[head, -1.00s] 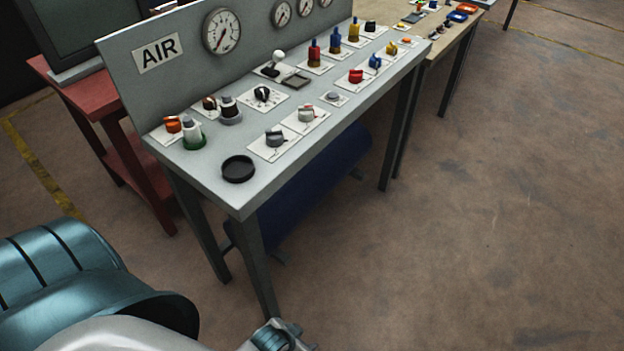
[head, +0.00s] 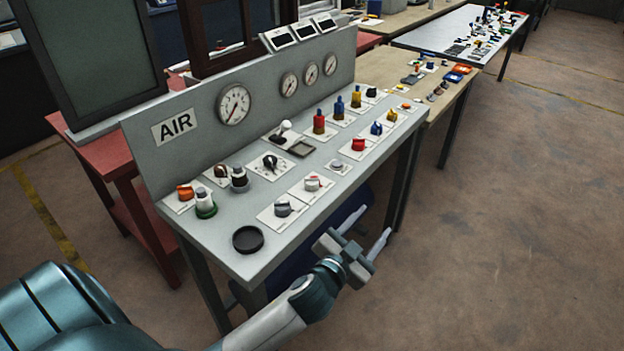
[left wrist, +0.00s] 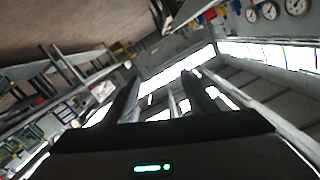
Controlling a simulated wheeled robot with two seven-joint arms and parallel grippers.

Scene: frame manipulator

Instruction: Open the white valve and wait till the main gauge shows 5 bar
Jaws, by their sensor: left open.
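The AIR panel bench (head: 275,245) carries several valves and knobs on white plates. A whitish knob (head: 312,183) sits on a plate near the front edge, with a grey knob (head: 282,208) on a plate to its left. I cannot tell how far either is turned. The largest gauge (head: 233,104) is on the upright panel beside the AIR sign; its reading is too small to tell. My left gripper (head: 375,221) is open and empty, in front of the bench's front edge, apart from the knobs. Its two dark fingers (left wrist: 160,95) are spread in the left wrist view.
A black round dish (head: 248,239) lies at the bench's near left corner. Red, blue and yellow valves (head: 338,107) stand farther back. Three smaller gauges (head: 309,74) are on the panel. A wooden bench (head: 440,98) adjoins on the right. The floor (head: 510,220) at right is clear.

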